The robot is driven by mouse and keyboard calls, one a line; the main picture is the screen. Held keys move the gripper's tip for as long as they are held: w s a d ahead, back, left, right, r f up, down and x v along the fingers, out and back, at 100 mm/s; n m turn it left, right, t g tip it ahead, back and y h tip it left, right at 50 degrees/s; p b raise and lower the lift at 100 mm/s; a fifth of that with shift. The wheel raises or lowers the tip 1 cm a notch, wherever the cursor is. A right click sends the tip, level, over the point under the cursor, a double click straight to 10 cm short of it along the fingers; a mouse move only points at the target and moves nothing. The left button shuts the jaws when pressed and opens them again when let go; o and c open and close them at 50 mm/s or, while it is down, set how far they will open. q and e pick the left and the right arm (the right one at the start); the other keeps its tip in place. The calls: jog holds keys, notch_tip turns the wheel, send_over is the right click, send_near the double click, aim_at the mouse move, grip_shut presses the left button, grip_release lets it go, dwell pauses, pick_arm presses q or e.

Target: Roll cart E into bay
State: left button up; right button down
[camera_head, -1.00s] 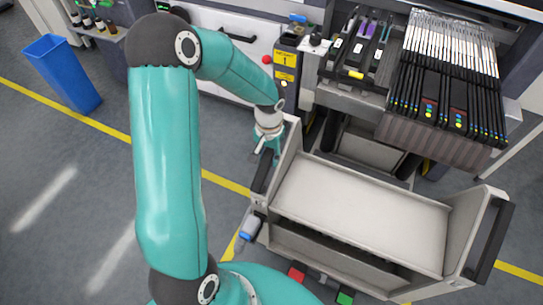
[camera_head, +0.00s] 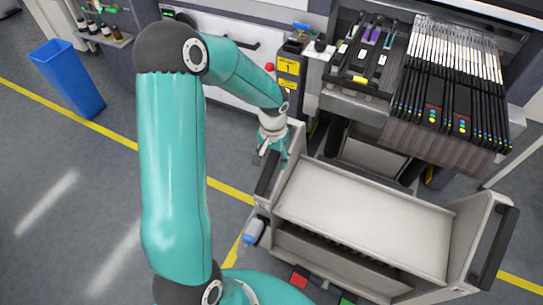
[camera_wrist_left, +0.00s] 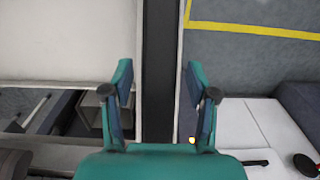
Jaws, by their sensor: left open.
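The cart (camera_head: 365,210), pale grey with a flat top and upright end panels, stands in front of the machine's feeder bay (camera_head: 370,155). No letter E is readable on it. It has a dark handle bar (camera_head: 268,173) on its left end and another on its right end. My left gripper (camera_head: 271,156) is at the left handle. In the left wrist view the open fingers (camera_wrist_left: 159,78) stand either side of the dark bar (camera_wrist_left: 160,40), with gaps on both sides. The cart's wheels are hidden. My right gripper is out of view.
Black feeders (camera_head: 450,90) hang above the bay, with a yellow sign (camera_head: 288,68) marked 1 on the post to its left. A blue bin (camera_head: 67,77) stands at far left. Yellow lines (camera_head: 228,190) cross the grey floor, which is clear at left.

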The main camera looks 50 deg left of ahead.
pick_arm(q)
notch_tip(320, 180, up, 12)
dwell(0.5)
jog(key=shift+d+f, duration=0.1)
